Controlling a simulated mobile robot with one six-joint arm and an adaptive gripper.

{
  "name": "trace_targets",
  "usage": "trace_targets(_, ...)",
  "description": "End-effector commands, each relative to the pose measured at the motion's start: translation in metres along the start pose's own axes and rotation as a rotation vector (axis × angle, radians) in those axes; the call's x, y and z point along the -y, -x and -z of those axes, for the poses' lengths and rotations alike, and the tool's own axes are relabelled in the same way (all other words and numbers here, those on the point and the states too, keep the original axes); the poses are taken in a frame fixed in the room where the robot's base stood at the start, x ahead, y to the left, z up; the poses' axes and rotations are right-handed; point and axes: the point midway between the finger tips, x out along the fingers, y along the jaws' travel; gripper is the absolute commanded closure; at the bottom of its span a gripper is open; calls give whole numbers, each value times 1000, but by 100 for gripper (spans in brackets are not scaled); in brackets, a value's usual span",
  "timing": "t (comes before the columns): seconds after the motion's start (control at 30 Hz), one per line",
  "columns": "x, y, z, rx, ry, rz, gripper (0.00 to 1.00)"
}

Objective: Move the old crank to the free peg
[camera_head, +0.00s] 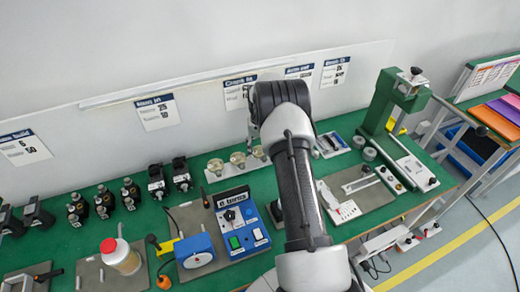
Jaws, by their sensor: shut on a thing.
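My arm (300,185) rises from the bottom centre and bends near the back wall. My gripper is not seen; it seems hidden behind the arm's bend, so what it holds does not show. A blue box (195,250) stands on a grey plate on the green bench, with a dark knobbed handle (152,240) at its left side. Another dark handle (47,274) lies at the lower left. I cannot tell which part is the old crank. A small upright post (120,230) stands left of the blue box, but I cannot tell whether it is the free peg.
A blue control panel (240,227) stands right of the blue box. A white-bodied jar with a red lid (119,256) stands to the left. A green press (392,102) stands at the right. Dark parts (156,180) and a bulb rack (237,163) line the back.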

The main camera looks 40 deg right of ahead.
Motion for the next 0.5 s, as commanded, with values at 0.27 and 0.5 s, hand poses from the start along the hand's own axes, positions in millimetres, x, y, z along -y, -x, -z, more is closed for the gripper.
trace_targets(0.27, 0, -1, 0, -1, 0, 0, 76)
trace_targets(0.5, 0, -1, 0, -1, 0, 0, 34)
